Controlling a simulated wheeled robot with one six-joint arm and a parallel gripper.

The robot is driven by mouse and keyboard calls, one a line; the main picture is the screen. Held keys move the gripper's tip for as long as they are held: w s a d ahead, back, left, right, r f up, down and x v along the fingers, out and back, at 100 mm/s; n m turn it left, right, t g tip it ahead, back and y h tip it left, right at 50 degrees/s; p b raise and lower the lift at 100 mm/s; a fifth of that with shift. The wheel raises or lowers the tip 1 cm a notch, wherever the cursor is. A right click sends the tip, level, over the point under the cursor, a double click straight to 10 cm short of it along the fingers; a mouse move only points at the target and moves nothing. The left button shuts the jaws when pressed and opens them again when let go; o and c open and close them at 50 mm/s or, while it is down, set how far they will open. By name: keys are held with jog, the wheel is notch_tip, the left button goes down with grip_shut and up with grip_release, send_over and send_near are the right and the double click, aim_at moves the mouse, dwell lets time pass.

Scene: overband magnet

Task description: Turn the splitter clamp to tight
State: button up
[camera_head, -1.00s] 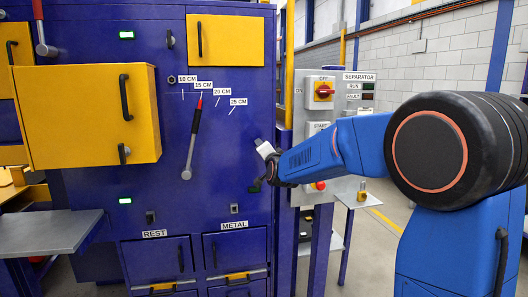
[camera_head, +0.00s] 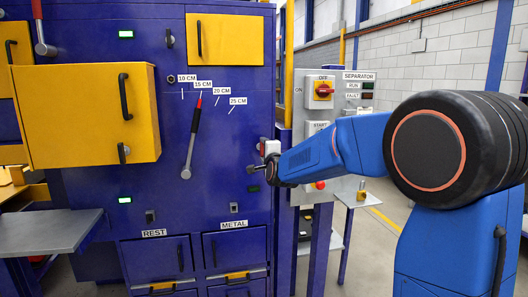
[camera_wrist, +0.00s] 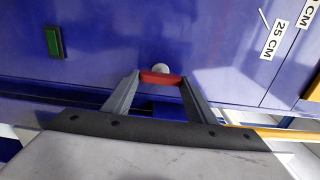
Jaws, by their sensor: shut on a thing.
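In the wrist view, my gripper (camera_wrist: 160,82) has its two grey fingers on either side of a short red bar (camera_wrist: 160,77), which looks like the splitter clamp's handle. The jaws are shut on it. A round silver boss (camera_wrist: 161,69) shows just beyond the bar, against the blue cabinet. In the head view, my gripper (camera_head: 255,168) is at the cabinet's right edge, and the wrist partly hides what it holds. The long splitter lever (camera_head: 194,135), with a red tip, leans at about the 15 CM mark. No tight or loose marking is readable.
A dark green indicator (camera_wrist: 53,42) is on the panel beside my gripper. A yellow door box (camera_head: 85,115) juts out at the left.

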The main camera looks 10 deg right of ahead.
jog(key=shift+f, duration=0.1)
dwell(0.3)
jog(key=o, duration=1.1)
jog(key=shift+c, duration=0.2)
jog(key=s, duration=1.7)
jog(key=shift+s, duration=0.25)
jog(key=s+d+f+n+g, duration=0.2)
jog(key=s+f+n+g, duration=0.2)
jog(key=s, duration=0.9)
jog(key=s+d+f+n+g, duration=0.2)
jog(key=s+f+n+g, duration=0.2)
jog(key=s+f+n, duration=0.4)
jog(key=s+d+f+n+g, duration=0.2)
jog(key=s+f+n+g, duration=0.3)
jog(key=s, duration=1.3)
notch_tip(320, 180, down, 4)
jog(key=shift+d+f+n, duration=0.1)
jog(key=shift+d+n, duration=0.1)
jog(key=shift+n, duration=0.3)
